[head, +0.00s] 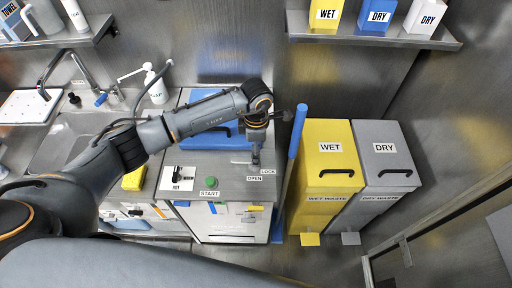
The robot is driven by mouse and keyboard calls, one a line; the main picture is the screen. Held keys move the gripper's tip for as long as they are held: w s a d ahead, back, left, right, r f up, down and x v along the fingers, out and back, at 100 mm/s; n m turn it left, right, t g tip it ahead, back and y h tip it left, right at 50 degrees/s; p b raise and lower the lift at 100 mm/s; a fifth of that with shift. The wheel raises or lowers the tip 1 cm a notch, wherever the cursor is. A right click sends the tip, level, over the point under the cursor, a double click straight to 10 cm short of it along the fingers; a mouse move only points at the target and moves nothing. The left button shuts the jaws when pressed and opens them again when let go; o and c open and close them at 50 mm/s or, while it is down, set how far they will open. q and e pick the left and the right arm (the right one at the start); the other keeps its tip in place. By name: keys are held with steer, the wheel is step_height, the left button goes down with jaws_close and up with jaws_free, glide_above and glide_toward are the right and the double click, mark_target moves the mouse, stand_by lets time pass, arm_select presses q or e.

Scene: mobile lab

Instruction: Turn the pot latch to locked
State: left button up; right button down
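The latch sits at the right of a steel-topped unit (213,172), by the small labels OPEN (254,179) and LOCK (268,171). A thin pale bar (241,163), which looks like the latch lever, lies just left of the gripper. A blue lid (205,139) on the unit is partly hidden behind my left arm. My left gripper (255,160) points down at the latch, close above or touching it; contact is unclear. Its fingers are too small to tell open from shut. My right gripper is not in view.
A yellow WET bin (328,175) and grey DRY bin (385,178) stand to the right, past an upright blue bar (298,130). A sink (65,145) and white bottle (156,88) are left.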

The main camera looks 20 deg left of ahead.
arm_select(q)
steer(key=shift+f, duration=0.65)
jaws_close()
